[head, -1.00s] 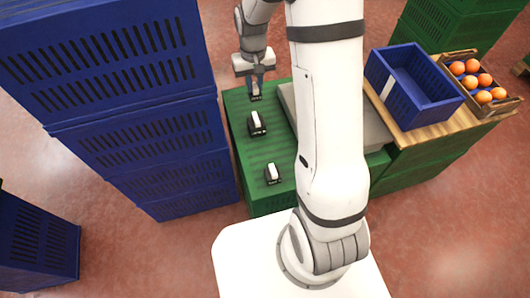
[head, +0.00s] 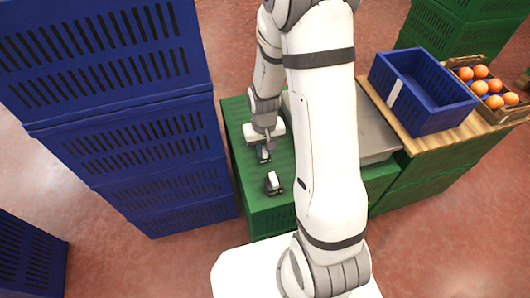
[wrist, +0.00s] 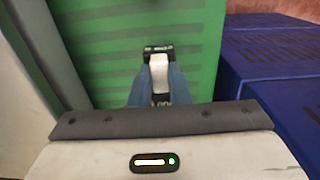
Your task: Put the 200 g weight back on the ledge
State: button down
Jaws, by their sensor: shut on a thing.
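My gripper (head: 265,146) is over the top of the green crate (head: 238,115), which stands left of my arm. Its blue fingers are shut on a small black weight with a white middle (wrist: 159,70), seen between them in the wrist view. The weight (head: 264,155) also shows just below the fingers in the head view. Its mark is too small to read, and I cannot tell whether it touches the crate. A similar weight (head: 274,184) stands on the crate nearer my base. My arm and gripper hide the farther part of the crate top.
A grey flat plate (head: 378,140) lies right of the weights, partly behind my arm. Stacked blue crates (head: 120,130) rise close on the left. An empty blue crate (head: 428,115) and a box of oranges (head: 463,88) stand on a wooden board (head: 395,115) at right.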

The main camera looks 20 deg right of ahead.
aim_at(264, 150)
jog(key=shift+f, duration=0.9)
jog(key=shift+f, duration=0.15)
jog(key=c, duration=1.4)
grip_release()
jog(key=shift+o, duration=0.2)
notch_tip(264, 150, up, 13)
jog(key=p, duration=0.3)
jog(key=s+r+t, duration=0.1)
jog(key=s+r, duration=1.2)
jog(key=shift+s+r+t, duration=0.15)
jog(key=shift+s+t, duration=0.15)
jog(key=shift+s, duration=0.05)
